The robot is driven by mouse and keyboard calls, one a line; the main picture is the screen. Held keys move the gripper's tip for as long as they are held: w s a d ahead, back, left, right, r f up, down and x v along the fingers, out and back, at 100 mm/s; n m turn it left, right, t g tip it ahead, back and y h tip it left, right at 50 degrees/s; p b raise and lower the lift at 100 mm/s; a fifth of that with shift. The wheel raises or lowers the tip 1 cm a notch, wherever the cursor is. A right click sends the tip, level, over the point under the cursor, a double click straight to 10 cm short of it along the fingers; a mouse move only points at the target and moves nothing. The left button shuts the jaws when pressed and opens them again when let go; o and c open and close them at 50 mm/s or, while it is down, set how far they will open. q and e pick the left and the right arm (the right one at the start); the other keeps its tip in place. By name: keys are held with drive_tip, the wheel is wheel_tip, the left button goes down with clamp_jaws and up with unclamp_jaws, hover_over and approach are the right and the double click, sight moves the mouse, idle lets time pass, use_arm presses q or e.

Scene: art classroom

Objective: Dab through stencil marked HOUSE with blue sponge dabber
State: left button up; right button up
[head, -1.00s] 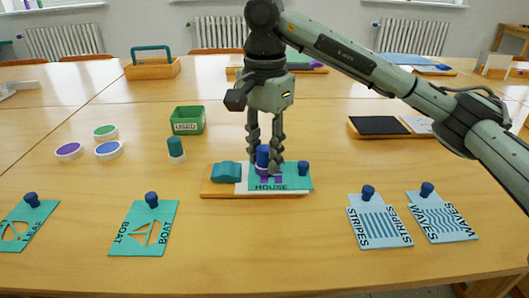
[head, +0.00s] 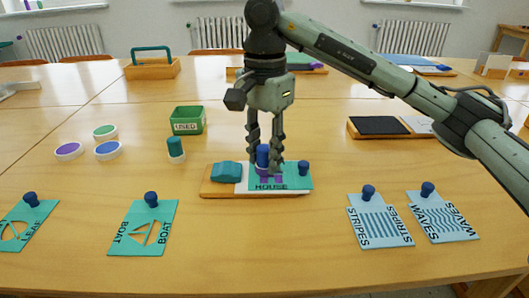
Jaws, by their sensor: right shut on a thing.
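The teal HOUSE stencil (head: 296,182) lies on white paper on a wooden board (head: 222,195) in the middle of the table. Purple shows in its cut-out. My right gripper (head: 265,168) is shut on a blue-handled dabber (head: 263,155), held upright over the stencil's cut-out. The gripper fingers hide part of the dabber, and I cannot tell if its tip touches the paper. A dark blue knob (head: 303,168) stands on the stencil's right part. A teal clamp-like block (head: 226,173) sits on the board's left end. My left gripper is out of view.
BOAT (head: 130,240), STRIPES (head: 375,232) and WAVES (head: 440,225) stencils lie in front, with another at far left. Purple (head: 69,151), blue (head: 109,151) and green (head: 105,132) paint pads, a teal dabber (head: 175,149) and a green USED bin (head: 187,120) stand at left.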

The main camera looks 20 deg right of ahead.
drive_tip(key=shift+r+p, duration=2.2)
drive_tip(key=shift+r, duration=1.3)
